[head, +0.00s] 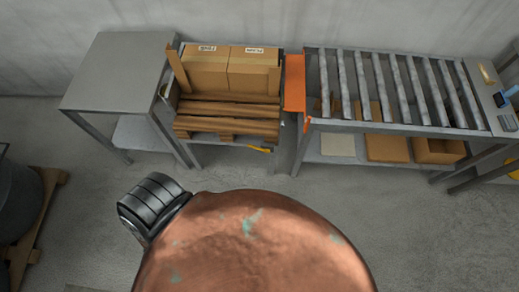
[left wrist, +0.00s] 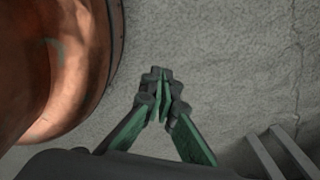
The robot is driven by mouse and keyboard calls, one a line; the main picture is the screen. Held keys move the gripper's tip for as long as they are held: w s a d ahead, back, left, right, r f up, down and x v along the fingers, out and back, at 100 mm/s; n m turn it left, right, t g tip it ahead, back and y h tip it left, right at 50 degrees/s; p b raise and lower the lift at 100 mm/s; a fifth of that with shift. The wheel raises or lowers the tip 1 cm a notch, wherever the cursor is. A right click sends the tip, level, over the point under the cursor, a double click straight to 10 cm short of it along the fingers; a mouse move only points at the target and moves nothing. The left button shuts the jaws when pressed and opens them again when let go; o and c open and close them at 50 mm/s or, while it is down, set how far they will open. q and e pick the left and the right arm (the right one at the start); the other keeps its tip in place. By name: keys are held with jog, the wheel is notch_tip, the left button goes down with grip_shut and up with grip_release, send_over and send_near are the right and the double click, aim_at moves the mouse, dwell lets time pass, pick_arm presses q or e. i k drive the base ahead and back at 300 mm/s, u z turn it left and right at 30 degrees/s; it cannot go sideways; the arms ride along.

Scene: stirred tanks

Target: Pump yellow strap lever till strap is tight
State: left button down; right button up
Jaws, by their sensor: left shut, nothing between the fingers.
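In the head view a small yellow piece (head: 258,149) shows at the lower front edge of the pallet stand under the wood stack; it may be the strap lever, but it is too small to tell. I cannot make out a strap. My left gripper (left wrist: 162,96) shows in the left wrist view, its green-sided fingers together at the tips over bare floor, with nothing between them. A copper tank (left wrist: 75,85) is left of it, apart from the fingers. My right gripper is in neither view.
The copper tank (head: 255,250) fills the head view's bottom middle, a dark ribbed cylinder (head: 152,205) at its left. Behind stand a grey table (head: 120,70), cartons (head: 205,72), stacked planks (head: 228,115), an orange panel (head: 294,82) and a roller conveyor (head: 400,88). Floor between is clear.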

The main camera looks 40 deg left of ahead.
aim_at(265, 150)
jog(key=k, duration=0.45)
jog(key=z, duration=1.6)
jog(key=i, duration=1)
jog(key=u, duration=2.25)
